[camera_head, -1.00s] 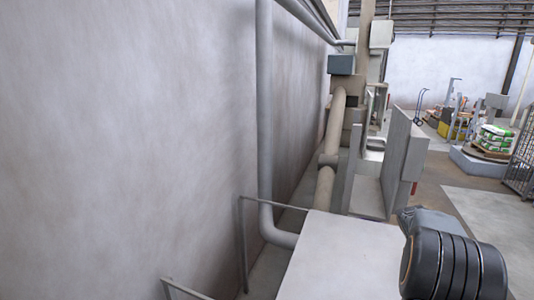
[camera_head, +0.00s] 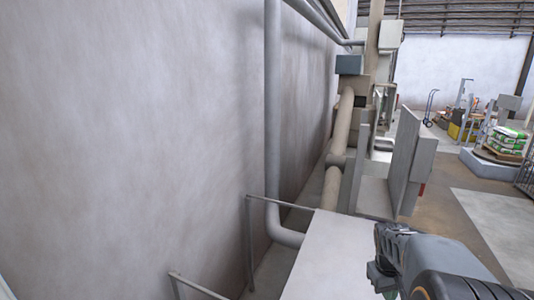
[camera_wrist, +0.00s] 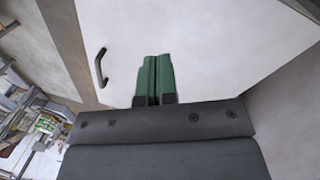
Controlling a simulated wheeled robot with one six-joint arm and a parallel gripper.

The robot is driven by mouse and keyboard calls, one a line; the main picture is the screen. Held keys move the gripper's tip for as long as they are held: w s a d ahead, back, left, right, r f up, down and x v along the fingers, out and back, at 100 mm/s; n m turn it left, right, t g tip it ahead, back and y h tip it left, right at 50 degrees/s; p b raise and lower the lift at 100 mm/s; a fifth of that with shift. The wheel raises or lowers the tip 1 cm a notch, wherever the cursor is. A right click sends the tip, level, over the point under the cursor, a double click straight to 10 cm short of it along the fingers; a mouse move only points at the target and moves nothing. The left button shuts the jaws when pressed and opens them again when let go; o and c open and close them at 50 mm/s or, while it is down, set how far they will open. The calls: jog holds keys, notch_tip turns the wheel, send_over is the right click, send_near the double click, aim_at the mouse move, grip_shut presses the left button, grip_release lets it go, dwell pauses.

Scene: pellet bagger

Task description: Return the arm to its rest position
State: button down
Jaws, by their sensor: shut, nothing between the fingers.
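My gripper (camera_wrist: 154,80) shows in the wrist view with its two green fingers pressed together and nothing between them. In front of it is a large pale panel (camera_wrist: 215,45) with a dark handle (camera_wrist: 101,68) to the left of the fingers. The fingers do not appear to hold the handle. Much of the arm is out of frame.
A grey wall (camera_head: 130,130) fills the left. A vertical pipe (camera_head: 273,110) and a handrail (camera_head: 250,235) stand along it. An upright grey panel (camera_head: 412,150) stands beyond the pale top. A pallet of bags (camera_head: 505,143) is at the far right. Open floor (camera_head: 500,215) lies right.

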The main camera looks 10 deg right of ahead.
jog(key=s+a+r+t+y, duration=0.1)
jog(key=s+a+r+t, duration=0.1)
jog(key=a, duration=0.7)
jog(key=s+a+r+t+y, duration=0.1)
jog(key=s+a+r, duration=0.3)
jog(key=a, duration=0.6)
jog(key=shift+a+n+t, duration=0.2)
jog(key=shift+n+t, duration=0.1)
jog(key=shift+t, duration=0.5)
jog(key=shift+r, duration=0.1)
